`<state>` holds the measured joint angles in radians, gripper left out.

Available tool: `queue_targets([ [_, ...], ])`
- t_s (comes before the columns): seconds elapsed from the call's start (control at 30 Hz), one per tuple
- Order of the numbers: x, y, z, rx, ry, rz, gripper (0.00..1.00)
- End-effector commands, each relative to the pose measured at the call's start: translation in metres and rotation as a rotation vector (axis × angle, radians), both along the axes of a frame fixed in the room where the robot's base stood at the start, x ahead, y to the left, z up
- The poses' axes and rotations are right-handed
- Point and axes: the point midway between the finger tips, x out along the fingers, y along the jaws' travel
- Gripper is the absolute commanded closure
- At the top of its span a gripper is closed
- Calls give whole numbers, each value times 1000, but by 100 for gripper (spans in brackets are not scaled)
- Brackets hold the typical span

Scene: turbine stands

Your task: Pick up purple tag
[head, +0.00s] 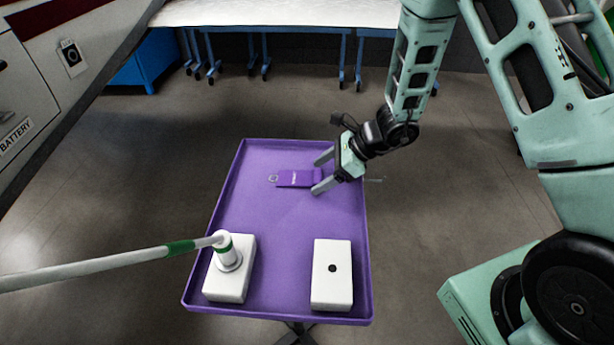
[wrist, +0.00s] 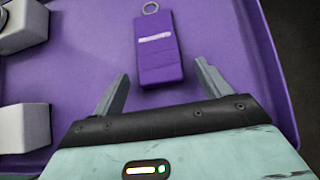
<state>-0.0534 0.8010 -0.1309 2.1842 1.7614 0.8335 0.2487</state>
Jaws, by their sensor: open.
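The purple tag (head: 297,178) lies flat on the purple tray (head: 265,228), towards its far end, with a metal ring at its left end in the head view. In the wrist view the tag (wrist: 157,55) lies ahead of my gripper, its ring pointing away and pale lettering across its middle. My gripper (head: 318,172) is open and empty, at the tray's right side. In the wrist view my gripper (wrist: 161,85) has one finger on each side of the tag's near end, apart from it. The height of the fingertips above the tray is hard to tell.
Two white blocks (head: 229,275) (head: 332,275) stand on the tray's near part. A white pole with green bands (head: 110,266) reaches the left block's fitting. The tray has a raised rim. A white table (head: 280,13) stands behind, with bare floor between.

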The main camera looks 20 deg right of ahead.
Motion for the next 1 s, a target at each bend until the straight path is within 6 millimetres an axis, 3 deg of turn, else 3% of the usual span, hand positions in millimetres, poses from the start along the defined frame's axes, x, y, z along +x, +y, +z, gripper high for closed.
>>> queue_targets([
  [0.1, 0, 0, 0, 0, 0, 0, 24],
  [0.13, 0, 0, 0, 0, 0, 0, 29],
  [0.3, 0, 0, 0, 0, 0, 0, 76],
  [0.37, 0, 0, 0, 0, 0, 0, 91],
  [0.77, 0, 0, 9, 1, -2, 0, 91],
  [1.0, 1, -1, 45, 0, -7, 1, 91],
])
